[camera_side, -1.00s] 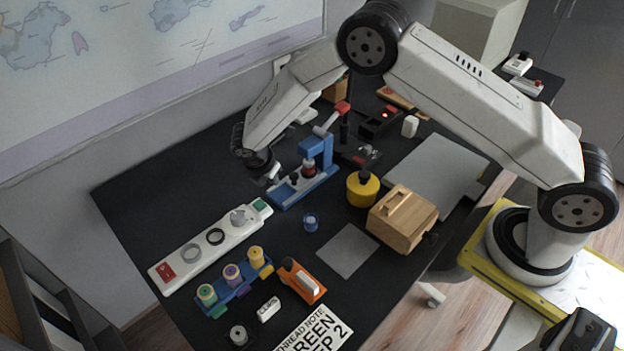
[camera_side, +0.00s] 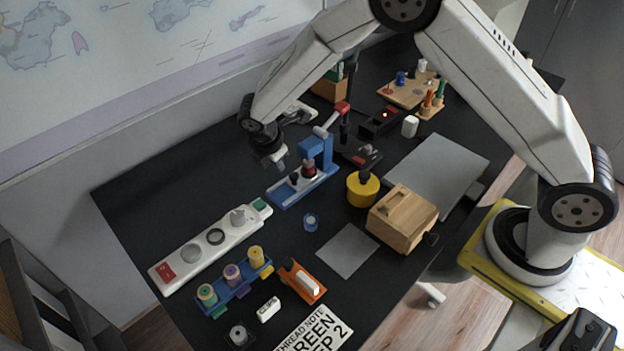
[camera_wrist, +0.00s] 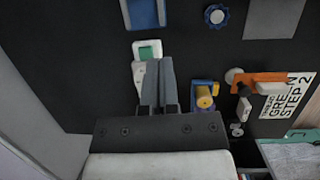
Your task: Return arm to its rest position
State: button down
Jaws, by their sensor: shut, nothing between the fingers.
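My arm reaches over the dark desk, its elbow high at the top of the side view. My gripper (camera_side: 280,163) hangs above the back left part of the desk, beside and left of the blue press with a red knob (camera_side: 318,152). In the wrist view my gripper (camera_wrist: 167,62) shows its two fingers closed together, with nothing between them. Below the fingers in that view lies the white power strip (camera_wrist: 147,49), partly hidden by them. The fingertips are apart from the desk and everything on it.
The white power strip (camera_side: 207,248), a blue rack of thread spools (camera_side: 236,288), an orange tool (camera_side: 302,281), a wooden box (camera_side: 402,219) and a yellow round container (camera_side: 362,190) stand on the desk. A wall map (camera_side: 150,60) is close behind. The desk's left part is bare.

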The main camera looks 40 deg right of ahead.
jog(key=s+d+r+m+y, duration=0.1)
jog(key=s+d+r+m, duration=0.2)
jog(key=s+m, duration=0.3)
jog(key=s+d+r+m+t+y, duration=0.1)
jog(key=s+d+r+m, duration=0.2)
jog(key=s+m, duration=0.3)
jog(key=s+d+r+m+y, duration=0.1)
jog(key=s+d+r+m, duration=0.2)
jog(key=s+m, duration=0.3)
jog(key=s+r, duration=0.1)
jog(key=s, duration=0.2)
jog(key=shift+s+t, duration=0.15)
jog(key=shift+t, duration=0.25)
